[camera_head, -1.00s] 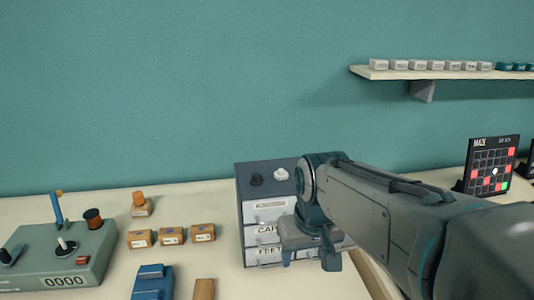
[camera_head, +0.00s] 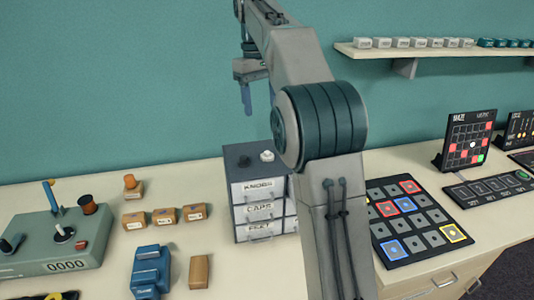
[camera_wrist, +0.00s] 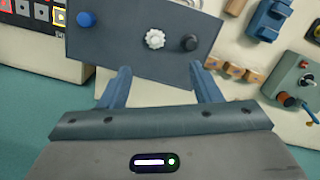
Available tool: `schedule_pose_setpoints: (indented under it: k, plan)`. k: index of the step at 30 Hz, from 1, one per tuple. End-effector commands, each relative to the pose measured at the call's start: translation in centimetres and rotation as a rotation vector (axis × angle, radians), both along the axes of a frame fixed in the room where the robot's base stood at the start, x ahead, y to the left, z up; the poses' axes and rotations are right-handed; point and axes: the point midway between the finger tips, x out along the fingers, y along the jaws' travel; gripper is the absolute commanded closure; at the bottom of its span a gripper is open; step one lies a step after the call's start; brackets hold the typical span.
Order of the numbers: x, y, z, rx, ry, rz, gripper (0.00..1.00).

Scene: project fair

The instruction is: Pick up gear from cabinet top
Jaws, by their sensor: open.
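A small cabinet (camera_head: 238,200) with drawers labelled KNOBS, CAPS and FEET stands on the table near the wall. On its top are a white gear (camera_head: 267,155) and a dark knob (camera_head: 244,161). In the wrist view the white gear (camera_wrist: 154,39) lies on the cabinet top between a blue knob (camera_wrist: 86,19) and the dark knob (camera_wrist: 190,42). The blue knob is hidden behind my arm in the head view. My gripper (camera_head: 246,98) is raised above the cabinet, fingers pointing down. In the wrist view its two fingers are apart and empty, with the gear beyond them.
Left of the cabinet are several small boxes (camera_head: 165,216), an orange-capped item (camera_head: 131,184), a blue block (camera_head: 150,268) and a green control box (camera_head: 50,243). Right are a tile board (camera_head: 415,220) and a maze panel (camera_head: 467,140). A wall shelf (camera_head: 440,51) hangs above.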

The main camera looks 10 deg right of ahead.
Motion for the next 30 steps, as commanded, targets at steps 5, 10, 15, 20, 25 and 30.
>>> schedule_pose_setpoints:
  k: [5,10,15,20,25,30]
  plan:
    - [0.5,0.1,-0.2,-0.002,0.011,0.012,0.42]
    - [0.3,0.0,-2.4,-0.002,0.012,0.013,0.42]
    - [-0.1,-0.2,-5.1,-0.002,0.013,0.013,0.42]
    - [-0.3,-0.3,-7.2,-0.002,0.011,0.013,0.42]
    - [-0.4,-0.4,-8.2,-0.001,0.009,0.013,0.42]
    - [-0.4,-0.7,-9.5,-0.001,0.011,0.012,0.42]
